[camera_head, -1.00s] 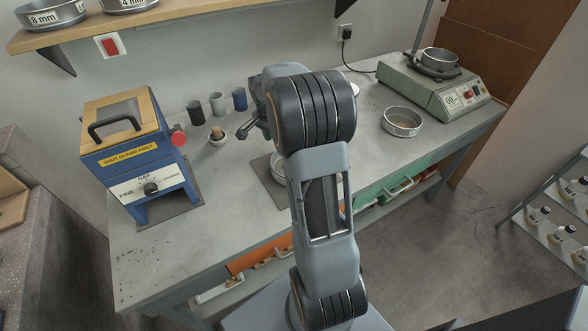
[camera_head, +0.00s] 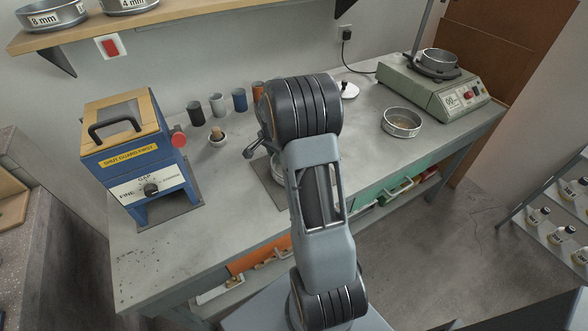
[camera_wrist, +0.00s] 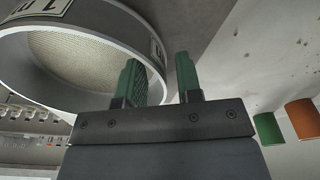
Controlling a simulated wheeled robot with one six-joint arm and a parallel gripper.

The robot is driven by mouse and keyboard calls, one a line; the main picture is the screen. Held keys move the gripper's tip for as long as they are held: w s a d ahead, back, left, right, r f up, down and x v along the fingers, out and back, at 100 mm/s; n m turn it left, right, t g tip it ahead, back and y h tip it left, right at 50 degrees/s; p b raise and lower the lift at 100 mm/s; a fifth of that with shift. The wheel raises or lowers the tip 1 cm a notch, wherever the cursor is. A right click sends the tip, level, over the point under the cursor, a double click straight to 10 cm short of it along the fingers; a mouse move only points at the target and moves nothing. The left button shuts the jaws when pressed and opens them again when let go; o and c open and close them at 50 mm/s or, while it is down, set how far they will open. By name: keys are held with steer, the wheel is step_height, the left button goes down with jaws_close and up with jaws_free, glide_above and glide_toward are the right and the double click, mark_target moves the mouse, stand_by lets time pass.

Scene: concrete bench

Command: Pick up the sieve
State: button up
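A round metal sieve (camera_head: 277,176) stands on a dark mat on the bench, mostly hidden behind my arm in the head view. In the wrist view a large sieve (camera_wrist: 80,75) with pale mesh and white labels fills the upper left, close to my gripper. My gripper (camera_wrist: 160,80) has two green fingers, open and apart. The left finger overlaps the sieve's wall in the picture and the right finger is just outside it; I cannot tell whether either touches. In the head view the gripper (camera_head: 254,146) shows only partly, left of my arm.
Another sieve (camera_head: 402,122) sits on the bench at right, beside a green shaker (camera_head: 440,90). A blue grinder (camera_head: 135,150) stands at left. A shelf (camera_head: 100,25) hangs above.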

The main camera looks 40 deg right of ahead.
steer(key=shift+c, duration=0.5)
jaws_close()
steer(key=shift+r, duration=0.1)
